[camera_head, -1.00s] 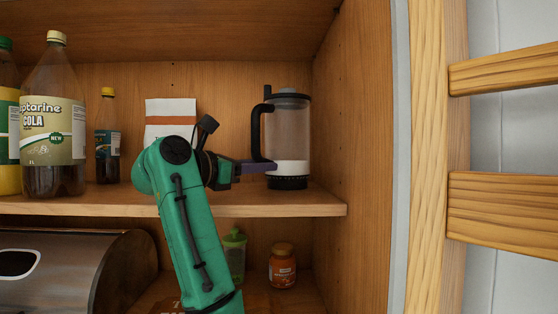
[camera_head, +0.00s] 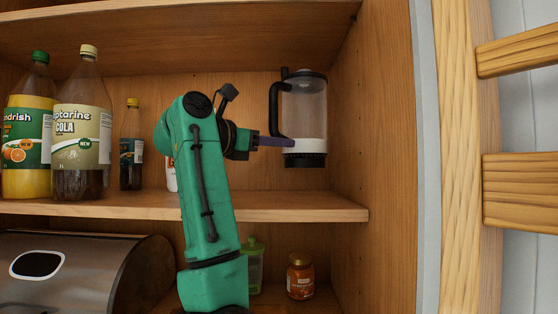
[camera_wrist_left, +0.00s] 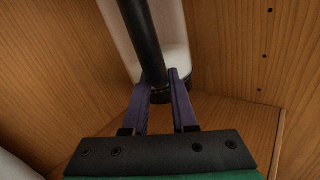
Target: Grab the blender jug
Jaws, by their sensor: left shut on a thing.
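The blender jug (camera_head: 305,112) is clear with a white lower band, a black base and a black handle on its left. It is held upright, its base raised above the upper shelf (camera_head: 190,207), near the right cupboard wall. My left gripper (camera_head: 290,143) reaches in from the left and is shut on the jug's handle. In the left wrist view the dark handle (camera_wrist_left: 146,42) runs between the two purple fingers (camera_wrist_left: 160,92), with the white jug body behind it. My right gripper is in neither view.
A cola bottle (camera_head: 83,125), an orange drink bottle (camera_head: 28,130) and a small dark bottle (camera_head: 131,150) stand left on the shelf. Below are a metal bread bin (camera_head: 90,270), a green-lidded container (camera_head: 252,268) and an orange jar (camera_head: 300,277). The cupboard wall (camera_head: 385,150) is close on the right.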

